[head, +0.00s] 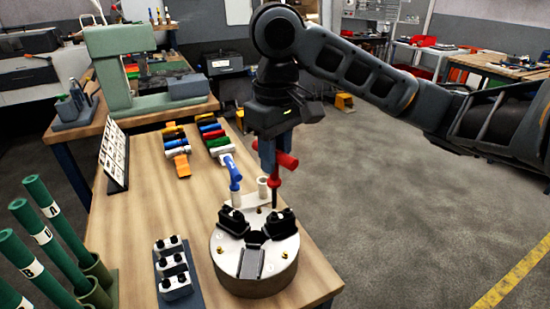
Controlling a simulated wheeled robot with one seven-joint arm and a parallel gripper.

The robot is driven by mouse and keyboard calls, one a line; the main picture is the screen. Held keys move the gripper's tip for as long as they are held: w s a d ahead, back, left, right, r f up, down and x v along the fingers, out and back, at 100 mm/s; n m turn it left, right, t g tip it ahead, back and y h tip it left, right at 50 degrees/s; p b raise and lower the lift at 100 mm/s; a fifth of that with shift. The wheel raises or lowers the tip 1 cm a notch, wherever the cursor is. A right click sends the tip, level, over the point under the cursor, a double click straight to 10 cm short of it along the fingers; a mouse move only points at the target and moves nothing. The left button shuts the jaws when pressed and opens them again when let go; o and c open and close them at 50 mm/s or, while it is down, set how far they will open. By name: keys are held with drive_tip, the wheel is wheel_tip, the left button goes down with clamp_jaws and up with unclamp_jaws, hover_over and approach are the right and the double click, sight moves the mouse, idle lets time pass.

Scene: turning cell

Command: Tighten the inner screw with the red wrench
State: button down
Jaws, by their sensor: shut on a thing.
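My gripper (274,160) points straight down and is shut on the red wrench (289,161), a T-handled tool. The wrench's dark shaft hangs down, its lower end at the back edge of the round chuck (288,268). I cannot tell whether the tip touches anything. The chuck has a pale top face, black jaws (281,223) and small brass-coloured screws, one (220,250) on the left and one (284,254) on the right. Which screw is the inner one I cannot tell. A blue wrench (233,173) stands to the left of the red one.
A short pale post (263,187) stands behind the chuck. A block rack (173,268) lies left of it on the wooden table (150,215). Coloured tools (210,132) lie farther back. Green tubes (46,225) stand at the left. Floor on the right is clear.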

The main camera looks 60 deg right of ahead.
drive_tip(key=shift+r, duration=1)
idle(0.5)
